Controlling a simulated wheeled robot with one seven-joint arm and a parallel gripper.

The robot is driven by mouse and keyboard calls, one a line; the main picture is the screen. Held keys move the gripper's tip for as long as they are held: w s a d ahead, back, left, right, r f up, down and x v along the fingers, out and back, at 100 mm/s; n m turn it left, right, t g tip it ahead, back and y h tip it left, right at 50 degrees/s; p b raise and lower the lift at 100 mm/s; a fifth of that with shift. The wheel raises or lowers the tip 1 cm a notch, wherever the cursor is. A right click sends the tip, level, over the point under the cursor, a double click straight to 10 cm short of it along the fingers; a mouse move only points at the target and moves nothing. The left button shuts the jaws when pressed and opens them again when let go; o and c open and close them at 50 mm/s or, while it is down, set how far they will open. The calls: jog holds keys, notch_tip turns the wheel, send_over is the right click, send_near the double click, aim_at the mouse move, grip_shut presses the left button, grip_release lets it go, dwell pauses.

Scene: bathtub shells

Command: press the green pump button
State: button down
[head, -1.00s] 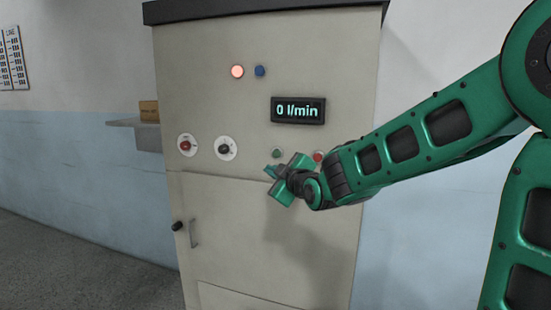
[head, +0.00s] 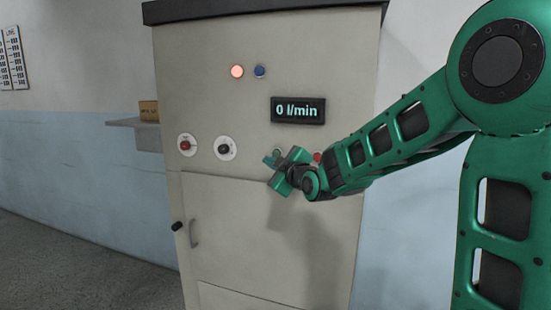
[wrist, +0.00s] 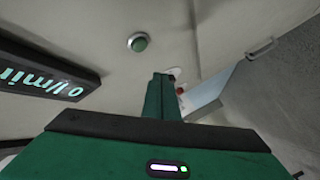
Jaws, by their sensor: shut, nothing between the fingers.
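The green pump button (wrist: 138,42) sits in a pale round collar on the cabinet face in the wrist view. In the head view the green button (head: 278,151) shows just above my gripper's tip, partly covered. My gripper (head: 268,160) is shut and empty, in front of the cabinet panel. In the wrist view its shut fingers (wrist: 161,78) point at the panel to the right of and below the green button. I cannot tell whether the fingertips touch the panel.
The cabinet (head: 215,110) carries a display (head: 298,110) reading 0 l/min, a lit red lamp (head: 237,71) and a blue lamp (head: 260,71). A red button (head: 317,157) is right of the green one. A red knob (head: 185,145) and black knob (head: 223,149) are left.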

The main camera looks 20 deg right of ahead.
jog(key=shift+w+d, duration=0.65)
jog(key=shift+w, duration=0.25)
jog(key=shift+w+d, duration=0.65)
jog(key=shift+w, duration=0.2)
jog(key=shift+w+d, duration=0.15)
dwell(0.8)
jog(key=shift+w+d, duration=0.1)
jog(key=shift+w, duration=0.1)
jog(key=shift+w+d, duration=0.25)
jog(key=shift+w, duration=0.05)
dwell(1.0)
jog(key=shift+s+a, duration=0.45)
jog(key=shift+s, duration=0.2)
jog(key=shift+s+a, duration=0.75)
jog(key=shift+s, duration=0.3)
jog(key=shift+s+a, duration=0.75)
jog(key=shift+s, duration=0.25)
